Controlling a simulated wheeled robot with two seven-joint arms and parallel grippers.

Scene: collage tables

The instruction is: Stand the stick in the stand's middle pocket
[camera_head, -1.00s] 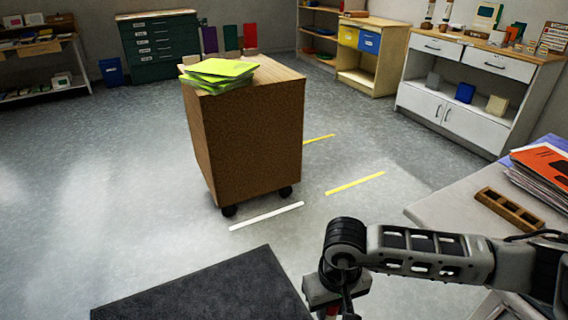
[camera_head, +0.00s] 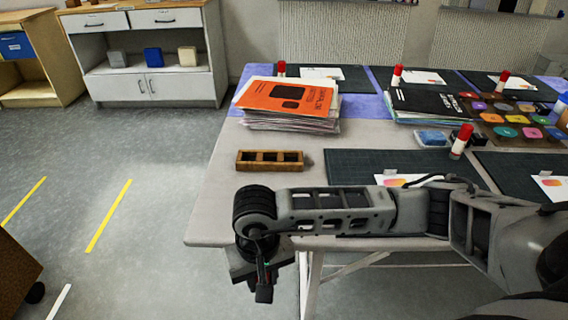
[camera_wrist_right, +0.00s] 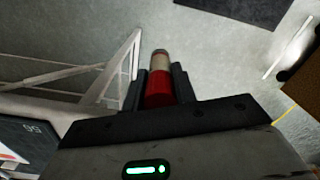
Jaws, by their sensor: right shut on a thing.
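The stand (camera_head: 270,160) is a small wooden block with a row of pockets. It lies near the table's left front edge in the head view, and its pockets look empty. My right gripper (camera_head: 264,290) hangs in front of the table edge, below and nearer than the stand. In the right wrist view my right gripper (camera_wrist_right: 160,88) is shut on the stick (camera_wrist_right: 159,88), which has a red part between the fingers and a pale end poking out beyond them. The stick is hidden in the head view. My left gripper is not in view.
The table (camera_head: 215,205) carries a stack of orange-topped papers (camera_head: 290,100) behind the stand. Free floor lies to the left. A white cabinet (camera_head: 150,60) stands at the back.

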